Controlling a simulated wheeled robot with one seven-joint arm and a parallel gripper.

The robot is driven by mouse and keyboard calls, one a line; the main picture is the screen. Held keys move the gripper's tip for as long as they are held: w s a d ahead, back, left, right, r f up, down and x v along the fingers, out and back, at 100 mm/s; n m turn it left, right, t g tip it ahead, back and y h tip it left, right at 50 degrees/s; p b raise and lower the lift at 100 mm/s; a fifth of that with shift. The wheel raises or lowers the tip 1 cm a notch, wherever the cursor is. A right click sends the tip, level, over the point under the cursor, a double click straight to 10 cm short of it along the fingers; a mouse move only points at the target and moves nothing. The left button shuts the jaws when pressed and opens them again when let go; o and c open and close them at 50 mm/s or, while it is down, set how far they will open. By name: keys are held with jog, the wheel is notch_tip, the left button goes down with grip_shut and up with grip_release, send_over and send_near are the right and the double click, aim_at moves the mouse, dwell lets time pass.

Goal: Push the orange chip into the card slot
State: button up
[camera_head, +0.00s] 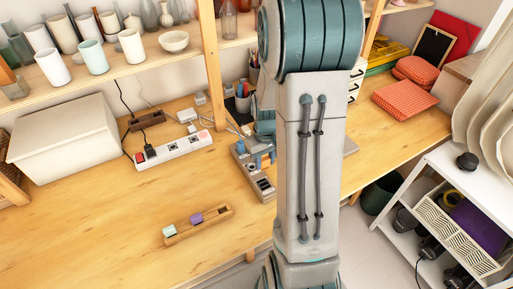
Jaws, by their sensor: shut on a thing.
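My gripper (263,157) is partly hidden behind my own arm, low over the grey device (262,184) with dark slots on the bench. The card slot cannot be made out clearly; the upper part of the device is covered by my gripper and arm. A wooden holder (218,219) on the bench carries a mint chip (169,231) and a purple chip (196,219); its right end looks empty.
A white power strip (174,151) with plugs and cables lies left of the device. A pen cup (243,98) stands behind it. A large white box (66,141) is at the left. Red folded cloths (404,97) lie at the right. The front left of the bench is clear.

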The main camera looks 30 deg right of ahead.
jog(key=shift+s+a+f+b, duration=0.1)
jog(key=shift+f+b, duration=0.4)
jog(key=shift+f, duration=0.1)
jog(key=b, duration=0.4)
send_over(264, 178)
jog(key=s+a, duration=0.1)
jog(key=s, duration=0.1)
jog(key=shift+a+f, duration=0.1)
jog(key=shift+f, duration=2.55)
jog(key=shift+s+f+b, duration=0.15)
jog(key=shift+f+b, duration=1.35)
jog(key=shift+b, duration=0.05)
dwell(1.8)
jog(key=o, duration=1)
